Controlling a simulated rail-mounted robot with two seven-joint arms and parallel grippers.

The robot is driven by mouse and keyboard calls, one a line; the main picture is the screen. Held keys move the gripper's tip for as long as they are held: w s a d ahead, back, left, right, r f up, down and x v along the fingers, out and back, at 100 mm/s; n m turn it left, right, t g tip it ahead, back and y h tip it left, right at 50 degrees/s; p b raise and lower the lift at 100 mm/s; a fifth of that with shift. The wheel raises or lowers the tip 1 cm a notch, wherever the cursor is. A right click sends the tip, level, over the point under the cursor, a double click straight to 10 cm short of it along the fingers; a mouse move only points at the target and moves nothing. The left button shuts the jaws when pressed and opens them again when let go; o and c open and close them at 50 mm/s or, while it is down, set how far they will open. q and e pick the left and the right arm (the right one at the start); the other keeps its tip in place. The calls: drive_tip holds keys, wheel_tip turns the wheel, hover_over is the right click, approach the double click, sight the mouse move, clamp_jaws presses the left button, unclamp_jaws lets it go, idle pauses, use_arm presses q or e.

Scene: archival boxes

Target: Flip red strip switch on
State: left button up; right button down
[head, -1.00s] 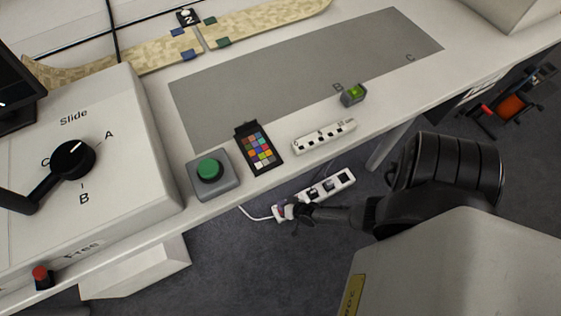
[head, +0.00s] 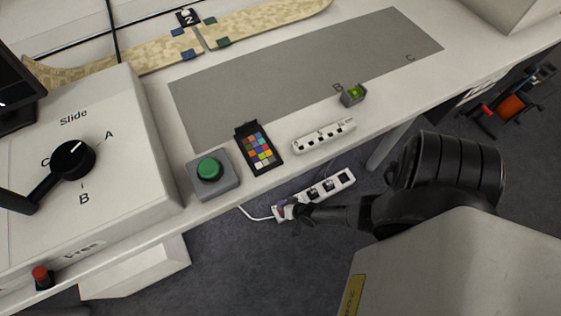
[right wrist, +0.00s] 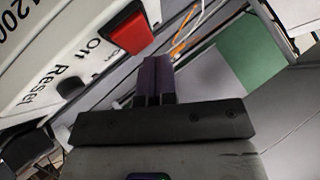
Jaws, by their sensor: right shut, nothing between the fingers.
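A white power strip (head: 337,185) with dark sockets lies low beyond the front edge of the table. The red switch (right wrist: 130,27) shows in the right wrist view on the strip's white face, near the printed words "Off" and "Reset". In the head view the switch is hidden by my gripper. My right gripper (head: 285,208) is at the left end of the strip. In the right wrist view its purple fingers (right wrist: 153,80) are shut and empty, just below and to the right of the switch. I cannot tell whether they touch it. My left gripper is not in view.
On the table are a green button on a grey box (head: 213,175), a colour chart (head: 259,147), a white socket bar (head: 324,136) and a small grey box (head: 353,95). The table's front edge runs above the strip. A white cord (head: 255,216) leaves the strip's left end.

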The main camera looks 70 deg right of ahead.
drive_tip(key=shift+f, duration=0.1)
drive_tip(key=shift+f, duration=0.25)
idle(0.3)
drive_tip(key=shift+r, duration=0.1)
drive_tip(key=shift+r, duration=0.15)
drive_tip(key=shift+s+r+p, duration=0.1)
drive_tip(key=shift+r+p, duration=0.45)
drive_tip(key=shift+p, duration=0.2)
